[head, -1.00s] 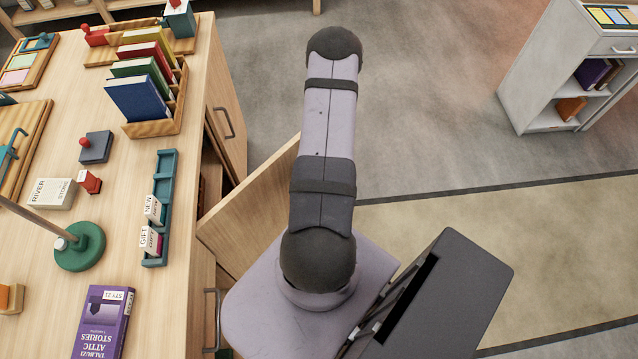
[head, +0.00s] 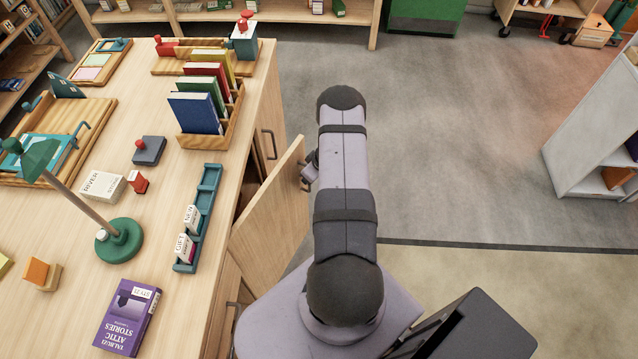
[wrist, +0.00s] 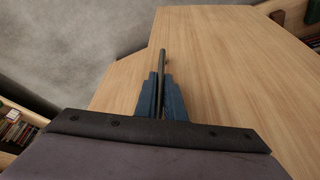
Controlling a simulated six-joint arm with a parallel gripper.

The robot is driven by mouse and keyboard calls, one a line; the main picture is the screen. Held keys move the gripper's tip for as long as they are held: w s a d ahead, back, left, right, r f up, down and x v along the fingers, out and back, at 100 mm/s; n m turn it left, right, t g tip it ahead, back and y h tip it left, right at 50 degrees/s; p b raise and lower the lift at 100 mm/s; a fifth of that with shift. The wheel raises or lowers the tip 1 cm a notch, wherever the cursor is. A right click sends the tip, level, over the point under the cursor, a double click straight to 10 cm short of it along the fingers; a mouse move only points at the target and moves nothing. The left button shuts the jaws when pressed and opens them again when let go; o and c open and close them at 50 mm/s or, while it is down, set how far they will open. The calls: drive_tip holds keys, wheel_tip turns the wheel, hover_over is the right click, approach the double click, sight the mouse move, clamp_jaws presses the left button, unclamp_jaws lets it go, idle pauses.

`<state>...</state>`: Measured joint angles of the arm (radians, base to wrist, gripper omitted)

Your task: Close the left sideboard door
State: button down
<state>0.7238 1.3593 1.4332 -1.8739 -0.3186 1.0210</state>
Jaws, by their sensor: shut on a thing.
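The sideboard (head: 165,110) stands at the left in the head view. One pale wooden door (head: 268,222) on its right side stands open, swung outward, with a dark gap into the cabinet behind it. My gripper (head: 311,168) is at the free edge of this door, partly hidden by my arm. In the wrist view my gripper (wrist: 162,95) has its blue fingers shut on the dark bar handle (wrist: 163,58) of the door. The door's wooden face (wrist: 225,75) fills much of that view.
Another door with a handle (head: 270,143) is farther along the sideboard, closed. The top holds a book rack (head: 215,130), a green lamp (head: 119,240), a teal tray (head: 207,190) and a purple book (head: 127,318). Open grey floor (head: 450,150) lies right of my arm.

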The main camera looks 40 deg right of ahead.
drive_tip(key=w+a+n+y+b, duration=0.1)
drive_tip(key=w+a+n+b, duration=0.3)
drive_tip(key=w, duration=1)
drive_tip(key=a+b, duration=0.3)
drive_tip(key=b, duration=0.2)
drive_tip(key=shift+r+n+g+y, duration=0.2)
drive_tip(key=shift+n+g+y, duration=0.1)
drive_tip(key=shift+n+y, duration=0.1)
drive_tip(key=shift+a, duration=0.1)
drive_tip(key=c, duration=1.8)
unclamp_jaws()
drive_tip(key=shift+w, duration=0.1)
drive_tip(key=shift+c, duration=0.2)
drive_tip(key=shift+f, duration=0.15)
drive_tip(key=shift+s, duration=0.2)
drive_tip(key=v, duration=0.7)
drive_tip(key=shift+b, duration=0.35)
